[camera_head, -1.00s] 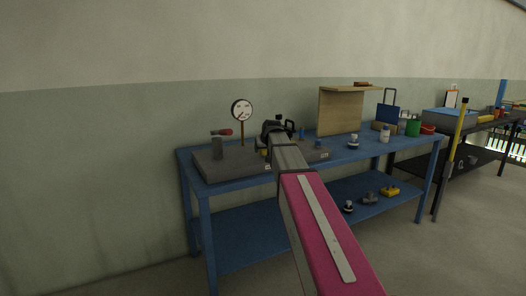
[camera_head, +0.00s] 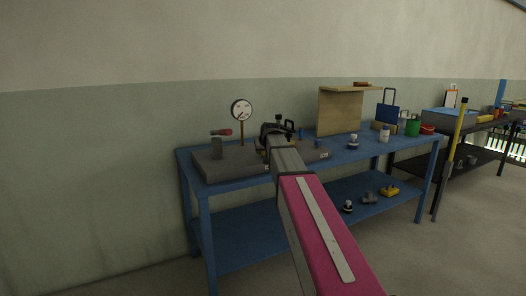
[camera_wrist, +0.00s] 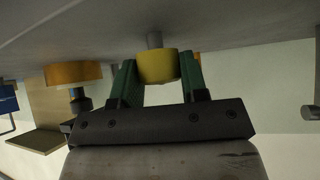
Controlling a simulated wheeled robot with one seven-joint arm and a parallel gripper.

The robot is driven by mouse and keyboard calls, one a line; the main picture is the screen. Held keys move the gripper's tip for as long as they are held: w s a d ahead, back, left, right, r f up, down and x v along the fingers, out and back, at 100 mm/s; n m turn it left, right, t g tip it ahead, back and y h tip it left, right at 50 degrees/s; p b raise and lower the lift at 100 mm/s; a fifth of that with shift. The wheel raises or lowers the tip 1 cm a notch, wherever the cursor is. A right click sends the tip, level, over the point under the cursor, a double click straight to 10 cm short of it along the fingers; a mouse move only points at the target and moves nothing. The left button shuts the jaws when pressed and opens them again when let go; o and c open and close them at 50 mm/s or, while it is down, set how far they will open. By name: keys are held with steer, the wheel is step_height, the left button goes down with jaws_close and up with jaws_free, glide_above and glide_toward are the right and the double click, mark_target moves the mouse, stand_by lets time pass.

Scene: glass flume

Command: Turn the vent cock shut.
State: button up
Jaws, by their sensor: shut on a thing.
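In the wrist view my gripper (camera_wrist: 158,86) has its green fingers on either side of a round yellow knob (camera_wrist: 157,66), shut on it. The knob sits on a short grey stem from a grey surface. The frames do not show for certain whether this is the vent cock. In the head view my arm hides the fingertips and the held knob, over the blue bench (camera_head: 190,178). A red-handled fitting (camera_head: 222,132) stands on a grey block (camera_head: 225,165) to the left, apart from my gripper.
An orange round knob (camera_wrist: 72,73) is left of my gripper in the wrist view. A dial gauge (camera_head: 241,110) stands behind the block. A wooden stand (camera_head: 338,112), a white bottle (camera_head: 385,134) and a green container (camera_head: 412,127) are to the right.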

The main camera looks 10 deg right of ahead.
steer(key=m+h, duration=0.3)
steer(key=m, duration=0.1)
steer(key=shift+a, duration=0.1)
steer(key=m+g+h, duration=0.1)
steer(key=m+h, duration=0.1)
steer(key=m+g+h, duration=0.1)
steer(key=m+h, duration=0.1)
steer(key=m, duration=0.1)
steer(key=shift+w, duration=0.2)
steer(key=m+g+h, duration=0.1)
steer(key=m, duration=0.1)
steer(key=m+g, duration=0.2)
steer(key=shift+m+h, duration=0.4)
steer(key=shift+m+g+h, duration=0.5)
steer(key=shift+m+g, duration=1)
steer(key=shift+m, duration=0.4)
steer(key=o, duration=0.9)
